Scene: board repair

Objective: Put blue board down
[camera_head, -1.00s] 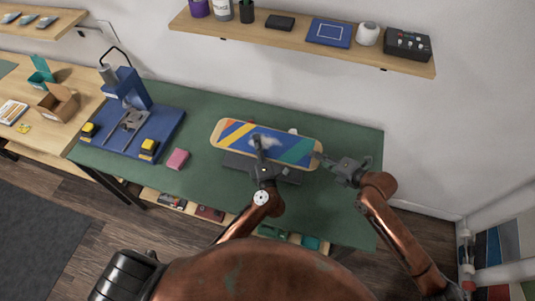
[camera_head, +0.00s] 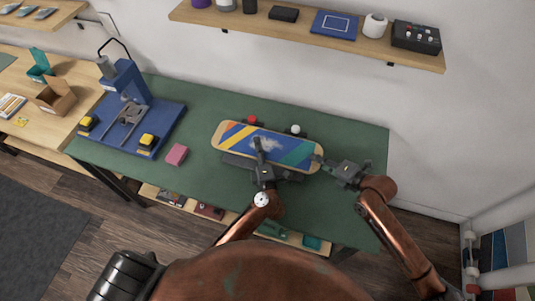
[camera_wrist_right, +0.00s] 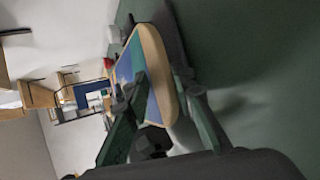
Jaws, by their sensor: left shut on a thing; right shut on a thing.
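The blue board (camera_head: 240,143), a skateboard deck with yellow, orange and green stripes and a wooden rim, lies across the middle of the green bench. A dark stand (camera_head: 235,161) shows below its near edge; contact between them cannot be told. My left gripper (camera_head: 258,147) is shut on the board's near long edge, around its middle. My right gripper (camera_head: 322,162) is shut on the board's right end. In the right wrist view the board (camera_wrist_right: 157,62) runs away between the fingers of my right gripper (camera_wrist_right: 162,88).
Red (camera_head: 252,120) and white (camera_head: 295,129) small objects sit just behind the board. A pink block (camera_head: 176,154) and a blue press (camera_head: 128,95) stand to the left. A wall shelf (camera_head: 290,31) hangs behind. Green bench top (camera_head: 355,140) is clear at right.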

